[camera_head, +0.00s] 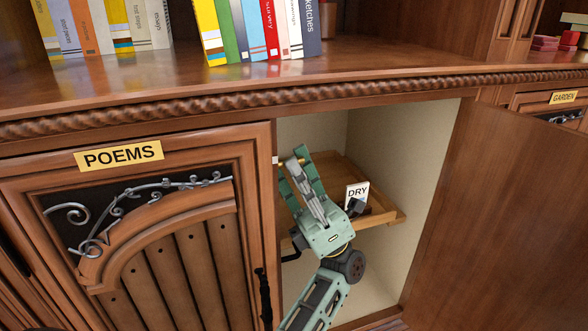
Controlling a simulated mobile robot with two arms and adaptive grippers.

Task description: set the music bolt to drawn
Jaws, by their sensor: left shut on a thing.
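My left gripper (292,164) reaches up into the open cupboard compartment beside the POEMS door. Its green fingers are shut on a small brass-coloured piece (290,160) at the compartment's upper left edge. The fingers hide most of this piece, so I cannot tell whether it is the music bolt or how it is set. No label reading MUSIC shows. My right gripper is not in view.
The POEMS door (185,240) is shut, with a black handle (263,295) near its right edge. A plain open door (500,220) stands right. Books (258,30) line the ledge above.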

